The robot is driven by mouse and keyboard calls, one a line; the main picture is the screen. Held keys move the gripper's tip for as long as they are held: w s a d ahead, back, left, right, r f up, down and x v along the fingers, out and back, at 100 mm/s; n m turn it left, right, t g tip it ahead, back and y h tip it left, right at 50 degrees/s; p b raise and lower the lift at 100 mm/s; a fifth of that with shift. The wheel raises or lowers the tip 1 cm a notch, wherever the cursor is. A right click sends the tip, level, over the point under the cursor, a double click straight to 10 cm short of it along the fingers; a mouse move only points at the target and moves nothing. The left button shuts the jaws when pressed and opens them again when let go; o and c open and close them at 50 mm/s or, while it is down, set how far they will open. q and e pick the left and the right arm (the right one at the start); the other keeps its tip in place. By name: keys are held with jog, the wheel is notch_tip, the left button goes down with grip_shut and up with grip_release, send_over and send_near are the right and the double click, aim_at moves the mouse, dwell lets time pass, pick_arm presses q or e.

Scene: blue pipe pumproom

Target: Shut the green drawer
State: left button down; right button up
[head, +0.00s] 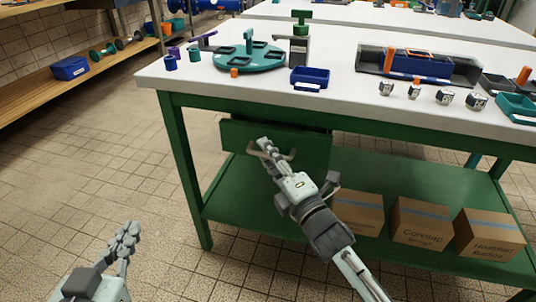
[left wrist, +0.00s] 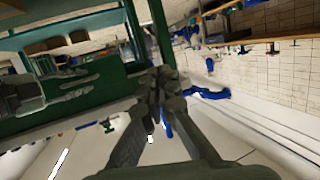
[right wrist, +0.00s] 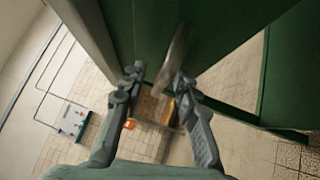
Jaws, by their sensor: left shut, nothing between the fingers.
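The green drawer (head: 310,149) is under the bench top at its left end. Its front stands out from the bench, with a dark gap showing above it, so it is partly open. A pale bar handle (head: 288,155) is on its front. My right gripper (head: 264,145) is at this handle. In the right wrist view its fingers (right wrist: 160,80) are apart, with the grey handle bar (right wrist: 175,58) between the fingertips; I cannot tell whether they touch. My left gripper (head: 128,233) is low over the floor at lower left, away from the drawer. Its fingertips (left wrist: 162,82) are together and empty.
The white bench top (head: 345,110) holds a teal round stand (head: 249,60), a blue bin (head: 310,77) and several small parts. Cardboard boxes (head: 420,224) sit on the green lower shelf (head: 400,180). A wooden shelf (head: 75,75) stands at left. The tiled floor between is clear.

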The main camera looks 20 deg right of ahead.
aim_at(275, 146)
jog(key=shift+c, duration=0.4)
grip_shut()
